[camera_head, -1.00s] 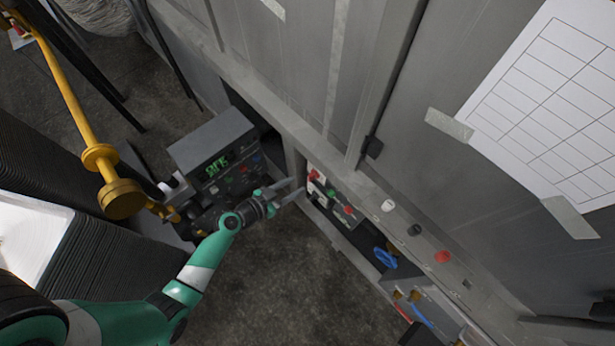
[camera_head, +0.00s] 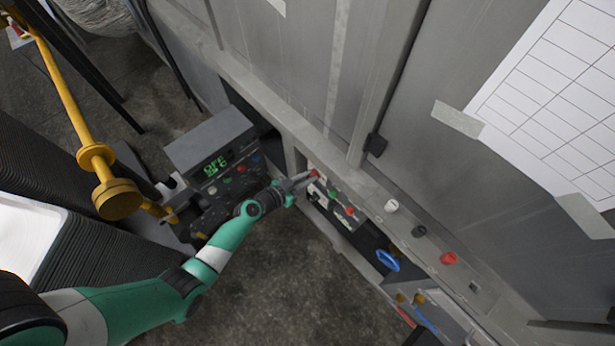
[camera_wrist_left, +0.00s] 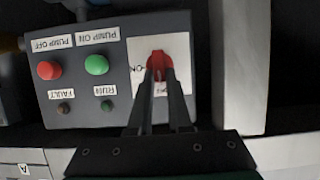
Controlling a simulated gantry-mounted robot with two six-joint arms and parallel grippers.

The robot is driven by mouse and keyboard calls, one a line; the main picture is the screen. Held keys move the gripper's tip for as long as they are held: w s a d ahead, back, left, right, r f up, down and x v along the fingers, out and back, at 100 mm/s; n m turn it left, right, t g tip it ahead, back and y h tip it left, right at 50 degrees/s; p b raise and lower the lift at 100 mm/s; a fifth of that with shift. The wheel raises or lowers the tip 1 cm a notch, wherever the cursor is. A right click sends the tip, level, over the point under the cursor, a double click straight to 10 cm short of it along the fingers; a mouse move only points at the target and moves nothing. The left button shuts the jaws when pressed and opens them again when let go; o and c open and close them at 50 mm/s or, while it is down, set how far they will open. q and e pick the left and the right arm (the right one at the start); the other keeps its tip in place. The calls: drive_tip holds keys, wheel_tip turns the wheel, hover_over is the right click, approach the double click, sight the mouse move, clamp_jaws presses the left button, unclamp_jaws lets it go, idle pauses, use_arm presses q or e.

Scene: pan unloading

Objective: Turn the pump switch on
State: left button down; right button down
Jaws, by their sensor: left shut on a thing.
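The pump panel (camera_wrist_left: 120,28) fills the left wrist view, with labels that read upside down, "PUMP ON" and "PUMP OFF". Its red rotary switch (camera_wrist_left: 159,58) sits on a white plate (camera_wrist_left: 180,45) on the panel's right side in that view. My left gripper (camera_wrist_left: 160,74) is shut on the red switch, with a finger on each side. In the head view, my left gripper (camera_head: 305,181) reaches to the panel (camera_head: 338,194) at the red switch (camera_head: 315,174). The lettering on the white plate is partly hidden by the fingers. My right gripper is not in view.
A green button (camera_wrist_left: 96,65) and a red button (camera_wrist_left: 49,70) sit beside the switch. A grey box with a green display (camera_head: 216,165) stands left of my gripper. A yellow pipe (camera_head: 78,118) is at the left. A grey ledge (camera_head: 405,215) runs above the panel.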

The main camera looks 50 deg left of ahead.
use_arm(q)
drive_tip(key=shift+f, duration=0.15)
drive_tip(key=shift+d+f+m+t+y+b, duration=0.45)
drive_tip(key=shift+m+y, duration=0.7)
drive_tip(key=shift+m, duration=1.1)
drive_tip(key=shift+d+f+m+t+y+b, duration=0.25)
drive_tip(key=shift+m+t+y, duration=0.6)
drive_tip(key=shift+m, duration=1.35)
drive_tip(key=shift+d+f+m+t+y+b, duration=0.2)
drive_tip(key=shift+d+f+m+y+b, duration=0.15)
drive_tip(key=shift+m+y, duration=1.5)
drive_tip(key=shift+m+h, duration=0.35)
drive_tip(key=shift+m, duration=0.15)
